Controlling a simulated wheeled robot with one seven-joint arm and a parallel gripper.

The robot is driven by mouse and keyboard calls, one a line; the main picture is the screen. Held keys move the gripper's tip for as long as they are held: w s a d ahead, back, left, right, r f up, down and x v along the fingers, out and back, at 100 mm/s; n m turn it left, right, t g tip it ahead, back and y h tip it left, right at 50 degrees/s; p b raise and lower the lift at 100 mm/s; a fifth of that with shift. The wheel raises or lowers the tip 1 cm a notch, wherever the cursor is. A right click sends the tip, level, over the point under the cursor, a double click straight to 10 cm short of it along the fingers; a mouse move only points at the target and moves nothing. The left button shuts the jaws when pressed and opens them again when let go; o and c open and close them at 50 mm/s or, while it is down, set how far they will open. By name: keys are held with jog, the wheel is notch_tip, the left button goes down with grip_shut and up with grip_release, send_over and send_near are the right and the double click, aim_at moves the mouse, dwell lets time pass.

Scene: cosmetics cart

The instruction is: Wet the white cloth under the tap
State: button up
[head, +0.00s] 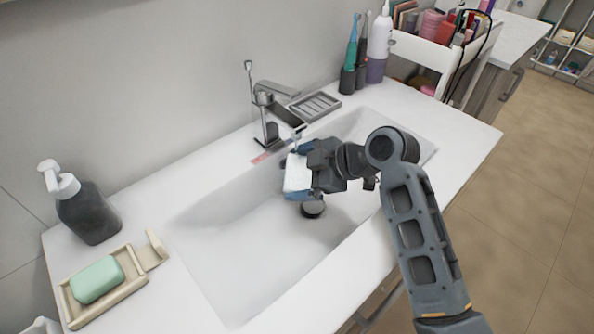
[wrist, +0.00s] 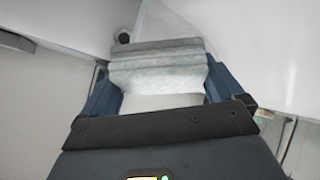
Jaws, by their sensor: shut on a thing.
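The white cloth (head: 297,172) is folded into a small pad and held over the sink basin (head: 235,250). My gripper (head: 303,176) is shut on it, with blue fingers on either side. In the wrist view the folded cloth (wrist: 157,62) lies between the two fingers. The chrome tap (head: 268,108) stands at the back rim, and its spout ends just above the cloth. A short pale streak shows between spout and cloth; I cannot tell whether it is running water. Whether the cloth is wet cannot be told.
The dark drain (head: 313,209) is below the cloth. A green soap (head: 97,280) in a tray and a dark pump bottle (head: 88,212) stand at left. A grey soap dish (head: 315,106), toothbrushes (head: 352,55) and a white-purple bottle (head: 379,45) stand at the back right.

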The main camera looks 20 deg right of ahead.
jog(key=s+d+p, duration=0.1)
jog(key=s, duration=0.6)
jog(key=shift+s, duration=0.15)
dwell(0.3)
jog(key=shift+d, duration=0.1)
dwell(1.1)
jog(key=s+r+p, duration=0.3)
jog(key=s+r, duration=0.1)
jog(key=s, duration=0.1)
jog(key=shift+d, duration=0.4)
dwell(0.8)
